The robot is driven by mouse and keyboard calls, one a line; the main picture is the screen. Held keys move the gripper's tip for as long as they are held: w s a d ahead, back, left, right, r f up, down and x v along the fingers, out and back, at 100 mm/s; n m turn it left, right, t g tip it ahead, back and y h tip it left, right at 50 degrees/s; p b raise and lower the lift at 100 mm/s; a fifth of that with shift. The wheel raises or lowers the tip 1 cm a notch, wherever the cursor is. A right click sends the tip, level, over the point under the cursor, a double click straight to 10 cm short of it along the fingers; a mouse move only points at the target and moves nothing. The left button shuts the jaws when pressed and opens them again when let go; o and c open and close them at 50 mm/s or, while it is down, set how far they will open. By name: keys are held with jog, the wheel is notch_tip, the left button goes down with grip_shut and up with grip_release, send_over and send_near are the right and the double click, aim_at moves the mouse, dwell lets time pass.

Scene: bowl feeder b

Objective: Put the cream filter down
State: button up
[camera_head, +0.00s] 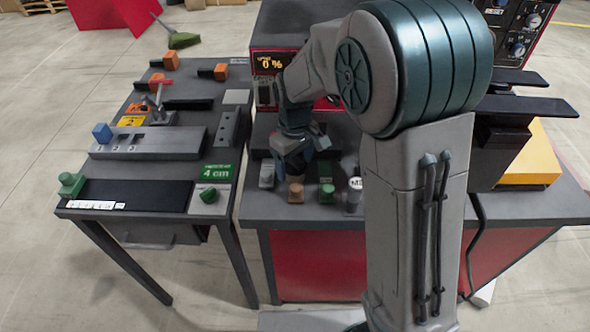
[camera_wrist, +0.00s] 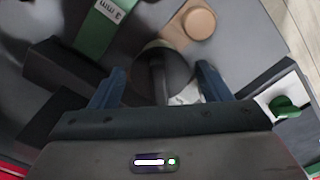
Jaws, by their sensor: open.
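In the wrist view the tan piece (camera_wrist: 193,24) lies beyond the fingertips, at the top right of centre. My gripper (camera_wrist: 159,78) is open, its two blue fingers apart and clear of the tan piece. A dark round part with a metal rod (camera_wrist: 158,75) shows between the fingers; I cannot tell whether they touch it.
A green block (camera_head: 327,190) stands right of the tan one, a grey block (camera_head: 267,175) left. A white-topped piece (camera_head: 355,184) is farther right.

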jog(key=shift+f, duration=1.3)
jog(key=c, duration=1)
